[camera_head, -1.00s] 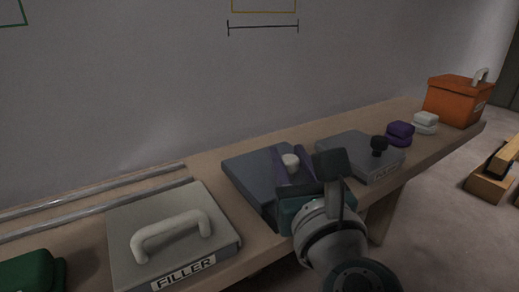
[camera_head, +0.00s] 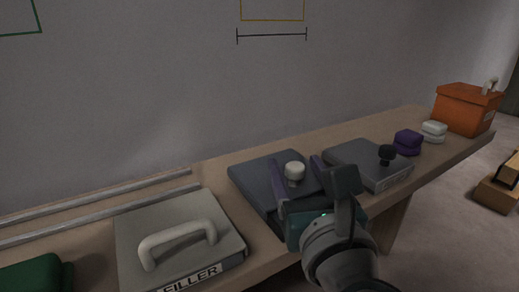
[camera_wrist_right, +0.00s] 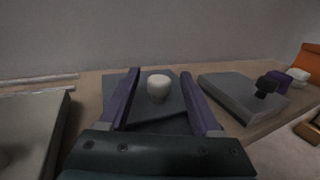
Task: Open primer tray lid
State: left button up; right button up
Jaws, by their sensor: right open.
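A flat dark grey tray (camera_head: 252,172) with a round white knob (camera_head: 295,171) on its lid lies on the bench; its front is hidden by my gripper, so no label shows. The lid lies flat. My right gripper (camera_head: 295,161) is open, with its purple fingers on either side of the knob. In the right wrist view the knob (camera_wrist_right: 158,86) stands between the two fingers with gaps on both sides, and nothing is held. My left gripper is not in view.
A FILLER tray (camera_head: 135,245) with a white bar handle is to the left. A grey tray (camera_head: 345,152) with a black knob is to the right; its label is unreadable. Beyond are purple and white blocks and an orange box (camera_head: 462,110). Metal rods (camera_head: 100,205) lie behind the FILLER tray.

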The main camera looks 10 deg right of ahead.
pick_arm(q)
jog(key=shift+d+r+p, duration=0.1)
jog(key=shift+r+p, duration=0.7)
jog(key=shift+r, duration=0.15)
pick_arm(e)
jog(key=s, duration=0.9)
jog(key=shift+a, duration=0.25)
jog(key=shift+w, duration=0.1)
